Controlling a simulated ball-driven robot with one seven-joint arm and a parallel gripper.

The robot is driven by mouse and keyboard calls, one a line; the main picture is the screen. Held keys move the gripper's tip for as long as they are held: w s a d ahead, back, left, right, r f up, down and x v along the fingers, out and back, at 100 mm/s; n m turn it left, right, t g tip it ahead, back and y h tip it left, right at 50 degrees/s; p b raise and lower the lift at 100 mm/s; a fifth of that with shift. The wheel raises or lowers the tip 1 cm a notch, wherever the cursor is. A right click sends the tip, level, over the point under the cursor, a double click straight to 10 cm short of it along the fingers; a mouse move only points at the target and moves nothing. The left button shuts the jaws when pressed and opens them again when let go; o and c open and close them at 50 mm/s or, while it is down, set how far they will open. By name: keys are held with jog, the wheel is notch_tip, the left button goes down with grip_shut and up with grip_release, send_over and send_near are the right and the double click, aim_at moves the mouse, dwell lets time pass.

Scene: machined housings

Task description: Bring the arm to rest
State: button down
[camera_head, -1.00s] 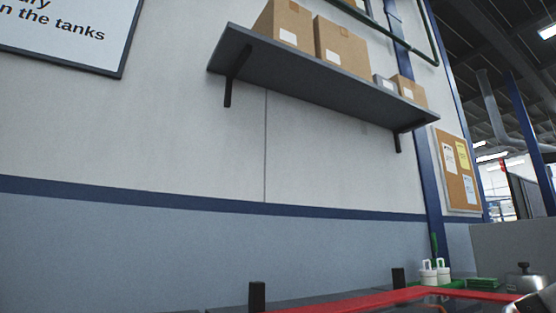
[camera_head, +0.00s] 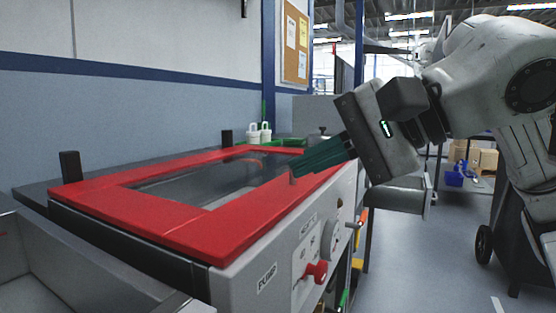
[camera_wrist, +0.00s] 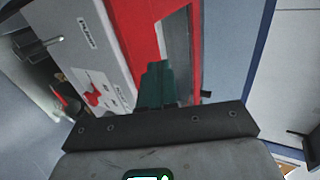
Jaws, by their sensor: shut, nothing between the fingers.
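My gripper (camera_head: 298,168) is at the right of the head view, at the end of my white arm. Its dark green fingers are together with nothing between them. They point left and slightly down, and appear over or beside the right part of the red-framed tank (camera_head: 200,244); I cannot tell whether they touch it. In the wrist view my gripper (camera_wrist: 157,68) also shows shut, in front of the red rim (camera_wrist: 140,35).
The tank's front has a panel with a red knob (camera_head: 316,272) and a pump label. A metal basin (camera_head: 80,285) is at lower left. White bottles (camera_head: 259,133) stand behind the tank.

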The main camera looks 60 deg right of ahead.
jog(key=shift+p+v, duration=0.4)
jog(key=shift+v, duration=1.8)
jog(key=shift+f, duration=0.1)
